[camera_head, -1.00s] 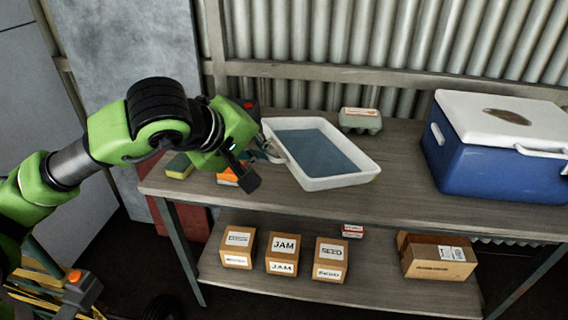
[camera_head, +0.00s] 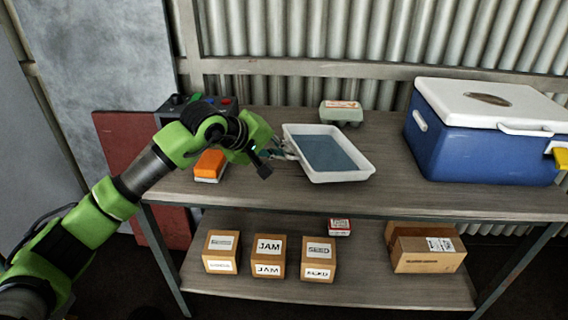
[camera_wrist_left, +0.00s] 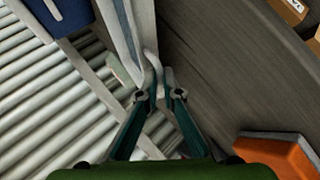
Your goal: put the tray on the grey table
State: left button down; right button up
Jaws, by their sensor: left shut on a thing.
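The tray (camera_head: 352,176) is white with a blue-grey inside, over the left-middle of the grey-brown table (camera_head: 430,200). It looks level, at or just above the top; I cannot tell if it touches. My left gripper (camera_head: 284,150) is at the tray's left end and shut on its rim. In the left wrist view the gripper (camera_wrist_left: 160,94) shows its fingers closed around a pale edge, and the tray (camera_wrist_left: 138,35) is a narrow strip beyond them. My right gripper is not in view.
A blue cooler with a white lid (camera_head: 480,140) stands at the right. An egg carton (camera_head: 341,112) is behind the tray. An orange block (camera_head: 210,164) lies left of it. Boxes (camera_head: 269,256) stand on the lower shelf. The top between tray and cooler is clear.

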aim_at(284, 175)
pick_arm(q)
jog(key=f, duration=0.1)
jog(key=w, duration=0.1)
jog(key=w+f, duration=0.1)
jog(key=shift+d+f, duration=0.25)
jog(key=shift+f, duration=0.05)
notch_tip(284, 175, down, 3)
jog(key=shift+r, duration=0.15)
jog(key=c, duration=2.5)
grip_release()
jog(key=shift+s, duration=0.1)
jog(key=shift+a, duration=0.1)
jog(key=v, duration=1.2)
